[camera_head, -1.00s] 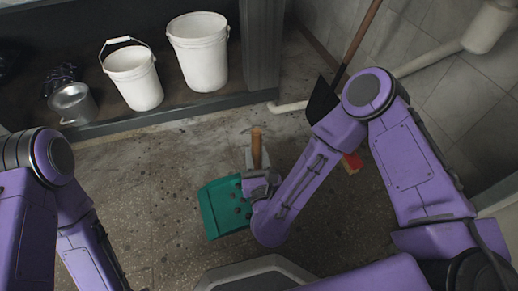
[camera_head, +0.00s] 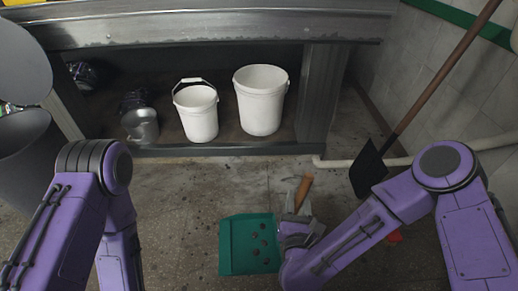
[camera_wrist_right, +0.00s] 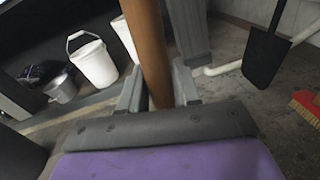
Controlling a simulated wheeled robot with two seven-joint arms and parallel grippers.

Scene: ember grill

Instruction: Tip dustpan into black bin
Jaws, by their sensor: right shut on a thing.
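The green dustpan (camera_head: 229,257) holds several small dark reddish lumps, in the head view. Its wooden handle (camera_head: 304,188) points up and to the right. My right gripper (camera_head: 297,226) is shut on the handle, which also rises between the fingers in the right wrist view (camera_wrist_right: 147,45). I cannot tell how high the pan is above the floor. A dark rounded bin (camera_head: 24,150) is partly in view at the left edge, with a dark disc-shaped part above it; its opening is not clear. My left arm is at the left, its gripper out of view.
Two white buckets (camera_head: 199,118) and a metal pail (camera_head: 141,126) stand under a grey counter (camera_head: 200,27). A black shovel (camera_head: 369,170) leans at the right. Floor between the bin and dustpan is mostly clear, apart from my left arm.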

